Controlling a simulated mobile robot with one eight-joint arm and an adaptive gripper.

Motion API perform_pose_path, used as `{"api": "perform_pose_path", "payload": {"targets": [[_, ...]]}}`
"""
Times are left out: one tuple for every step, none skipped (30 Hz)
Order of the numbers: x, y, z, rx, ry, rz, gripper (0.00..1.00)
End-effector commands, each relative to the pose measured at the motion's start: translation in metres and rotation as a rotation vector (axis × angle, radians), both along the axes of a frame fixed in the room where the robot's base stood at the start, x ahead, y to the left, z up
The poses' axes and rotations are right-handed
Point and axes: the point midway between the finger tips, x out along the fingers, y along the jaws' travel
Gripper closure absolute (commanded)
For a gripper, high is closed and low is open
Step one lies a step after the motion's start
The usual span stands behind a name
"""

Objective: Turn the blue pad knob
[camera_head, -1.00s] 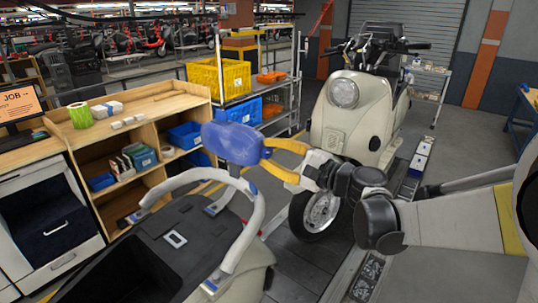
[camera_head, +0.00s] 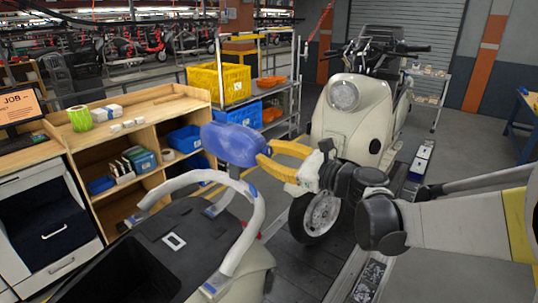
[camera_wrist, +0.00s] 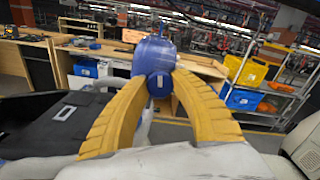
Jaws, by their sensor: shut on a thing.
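The blue pad (camera_head: 233,143) is a rounded backrest above the white grab rail (camera_head: 258,218) of the near scooter. It also shows in the wrist view (camera_wrist: 153,55), straight ahead. Its knob (camera_wrist: 160,84) is a small round blue piece with a pale mark, facing me. My gripper (camera_head: 265,158) has yellow fingers, which come from the right to the knob side of the pad. In the wrist view my gripper (camera_wrist: 160,77) has its fingertips on either side of the knob, shut on it. In the head view the fingers partly hide the knob.
A cream scooter (camera_head: 352,115) stands behind my gripper on the conveyor. A wooden bench (camera_head: 160,98) with shelves and blue bins is on the left. A rack with a yellow crate (camera_head: 222,80) stands behind the pad. The near scooter's dark open compartment (camera_head: 125,275) is below.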

Motion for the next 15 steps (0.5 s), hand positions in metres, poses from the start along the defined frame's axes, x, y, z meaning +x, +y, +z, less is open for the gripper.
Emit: {"api": "perform_pose_path", "payload": {"targets": [[-0.0001, 0.0001, 0.0001, 0.016, 0.019, 0.000, 1.00], [0.0000, 0.0000, 0.0001, 0.026, 0.032, 0.000, 1.00], [0.0000, 0.0000, 0.0001, 0.038, 0.048, 0.000, 1.00], [0.0000, 0.0000, 0.0001, 0.046, 0.058, 0.000, 1.00], [0.0000, 0.0000, 0.0001, 0.054, 0.067, 0.000, 1.00], [0.0000, 0.0000, 0.0001, 0.063, 0.079, 0.000, 1.00], [0.0000, 0.0000, 0.0001, 0.068, 0.086, 0.000, 1.00], [0.0000, 0.0000, 0.0001, 0.075, 0.094, 0.000, 1.00], [-0.0001, 0.0000, 0.0002, 0.080, 0.101, 0.000, 1.00], [-0.0001, 0.0000, 0.0002, 0.084, 0.106, 0.000, 1.00], [0.0000, 0.0000, 0.0002, 0.087, 0.111, 0.000, 1.00], [0.0000, 0.0000, 0.0002, 0.091, 0.115, 0.000, 1.00], [0.0000, 0.0000, 0.0002, 0.094, 0.119, 0.000, 1.00], [0.0000, 0.0000, 0.0002, 0.095, 0.121, 0.000, 1.00], [0.0000, 0.0000, 0.0002, 0.097, 0.123, 0.000, 1.00]]}}
